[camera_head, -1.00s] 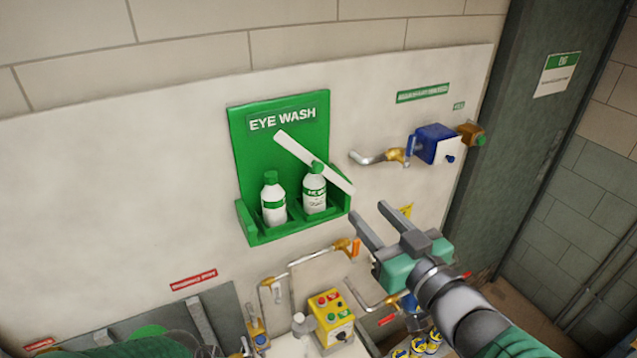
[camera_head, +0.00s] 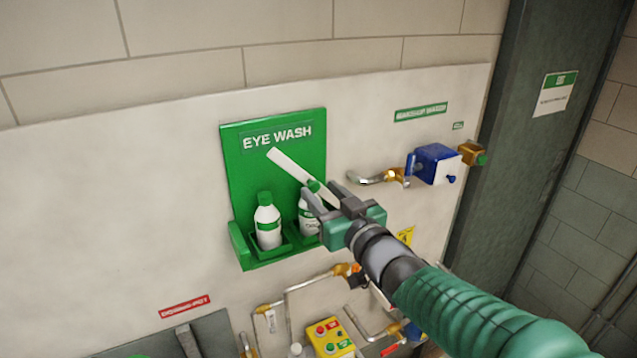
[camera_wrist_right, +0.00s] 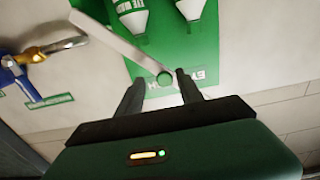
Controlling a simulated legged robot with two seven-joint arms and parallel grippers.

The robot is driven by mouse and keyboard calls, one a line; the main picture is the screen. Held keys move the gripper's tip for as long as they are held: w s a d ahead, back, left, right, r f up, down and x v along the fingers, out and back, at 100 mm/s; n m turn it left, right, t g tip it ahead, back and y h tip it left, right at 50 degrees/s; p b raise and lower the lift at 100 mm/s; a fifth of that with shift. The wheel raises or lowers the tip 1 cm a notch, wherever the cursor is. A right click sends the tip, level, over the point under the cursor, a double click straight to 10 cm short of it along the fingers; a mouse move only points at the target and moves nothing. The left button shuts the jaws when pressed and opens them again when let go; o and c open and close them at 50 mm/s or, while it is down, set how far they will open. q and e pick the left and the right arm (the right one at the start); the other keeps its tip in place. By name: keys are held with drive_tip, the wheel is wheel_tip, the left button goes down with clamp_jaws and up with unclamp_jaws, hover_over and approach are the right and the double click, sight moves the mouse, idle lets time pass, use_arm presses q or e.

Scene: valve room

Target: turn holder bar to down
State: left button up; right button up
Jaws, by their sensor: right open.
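The holder bar (camera_head: 287,164) is a flat white bar slanting from upper left to lower right across the green eye wash holder (camera_head: 235,150). Two white bottles stand in the holder: the left bottle (camera_head: 267,222) is clear to see, the right bottle (camera_head: 306,212) is partly behind my gripper. My right gripper (camera_head: 322,193) is open, its fingers overlapping the bar's lower part. In the right wrist view the bar (camera_wrist_right: 110,40) runs down to a round green piece (camera_wrist_right: 165,78) seen between the open fingertips (camera_wrist_right: 161,80). Contact cannot be told. My left gripper is out of view.
A blue valve box (camera_head: 436,164) with a brass and steel pipe (camera_head: 385,177) is on the wall to the right. Below are a yellow button box (camera_head: 329,338) and pipes. The wall left of the holder is clear.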

drive_tip(key=shift+w+a, duration=0.2)
drive_tip(key=shift+w, duration=0.5)
drive_tip(key=shift+s+a+r, duration=0.1)
drive_tip(key=shift+s+a, duration=0.15)
drive_tip(key=shift+a, duration=0.25)
drive_tip(key=shift+c, duration=0.3)
drive_tip(key=shift+a, duration=0.3)
drive_tip(key=c, duration=0.5)
drive_tip(key=shift+w+d, duration=0.1)
drive_tip(key=shift+d, duration=0.1)
clamp_jaws()
drive_tip(key=shift+d, duration=0.1)
drive_tip(key=shift+f, duration=0.25)
